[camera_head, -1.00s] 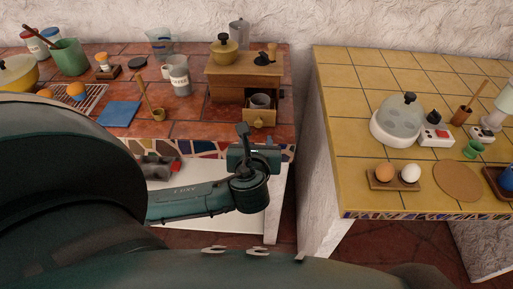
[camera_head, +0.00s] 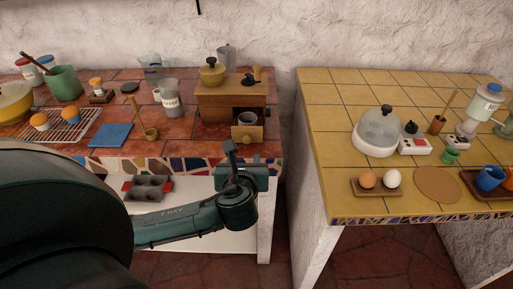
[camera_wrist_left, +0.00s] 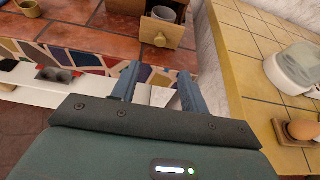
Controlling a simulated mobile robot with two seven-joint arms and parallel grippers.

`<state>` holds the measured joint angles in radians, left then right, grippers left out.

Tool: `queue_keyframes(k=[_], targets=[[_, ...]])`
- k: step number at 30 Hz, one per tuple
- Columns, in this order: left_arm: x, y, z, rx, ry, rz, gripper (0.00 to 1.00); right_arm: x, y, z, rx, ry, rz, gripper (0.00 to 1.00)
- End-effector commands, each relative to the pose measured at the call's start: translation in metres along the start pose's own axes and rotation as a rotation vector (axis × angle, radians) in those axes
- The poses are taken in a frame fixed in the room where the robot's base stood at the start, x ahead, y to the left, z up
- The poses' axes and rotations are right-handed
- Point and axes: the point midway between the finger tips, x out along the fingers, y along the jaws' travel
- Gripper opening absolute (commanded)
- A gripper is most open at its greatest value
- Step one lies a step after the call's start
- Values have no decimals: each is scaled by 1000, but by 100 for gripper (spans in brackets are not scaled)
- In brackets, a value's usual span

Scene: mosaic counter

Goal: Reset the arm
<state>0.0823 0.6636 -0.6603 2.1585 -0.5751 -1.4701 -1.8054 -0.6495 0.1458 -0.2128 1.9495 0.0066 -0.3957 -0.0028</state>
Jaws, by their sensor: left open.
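My left gripper (camera_wrist_left: 155,88) is open in the left wrist view, its two blue-grey fingers apart with nothing between them. In the head view my left arm (camera_head: 185,222) comes in from the left and ends in front of the red-tiled counter's mosaic edge. Its fingers are hard to make out there. A wooden box (camera_head: 228,100) stands on that counter behind the arm's end. Its small drawer (camera_head: 247,133) is pulled out with a grey cup (camera_head: 247,119) in it. My right gripper is in neither view.
A dark muffin tin (camera_head: 150,187) lies on the white shelf below the red counter. The yellow-tiled counter (camera_head: 335,200) stands to the right, across a gap. It holds a domed steamer (camera_head: 380,130), an egg tray (camera_head: 376,190) and a round mat (camera_head: 438,185).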

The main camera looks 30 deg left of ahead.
Motion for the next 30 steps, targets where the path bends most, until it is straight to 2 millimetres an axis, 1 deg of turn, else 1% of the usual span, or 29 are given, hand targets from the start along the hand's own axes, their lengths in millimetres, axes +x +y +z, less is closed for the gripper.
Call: queue_keyframes(k=[5, 7, 8, 11, 14, 15, 17, 18, 20, 21, 23, 24, 27, 30], targets=[[0, 0, 0, -1, 0, 0, 45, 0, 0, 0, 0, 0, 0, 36], [0, -2, -4, -18, 11, -8, 45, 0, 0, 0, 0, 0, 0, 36], [0, -3, -8, -40, 23, -15, 45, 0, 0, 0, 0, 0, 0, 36], [-2, -12, -35, -190, 106, -61, 45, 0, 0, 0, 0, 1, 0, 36], [-10, -27, -81, -482, 260, -114, 45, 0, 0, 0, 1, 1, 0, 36], [-16, -34, -101, -629, 337, -124, 45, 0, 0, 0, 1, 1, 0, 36], [-26, -41, -130, -870, 454, -119, 45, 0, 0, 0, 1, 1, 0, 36], [-34, -46, -148, -1034, 529, -105, 45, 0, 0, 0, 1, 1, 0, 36], [-46, -50, -173, -1286, 637, -62, 45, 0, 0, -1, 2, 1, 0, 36], [-54, -52, -187, -1456, 702, -23, 45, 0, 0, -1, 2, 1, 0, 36], [-66, -52, -206, -1701, 784, 49, 45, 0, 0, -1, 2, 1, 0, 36], [-73, -50, -216, -1854, 828, 100, 45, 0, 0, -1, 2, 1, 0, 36], [-87, -44, -235, -2184, 898, 226, 45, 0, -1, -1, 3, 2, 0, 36], [-96, -38, -246, -2413, 927, 320, 45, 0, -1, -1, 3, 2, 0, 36]])
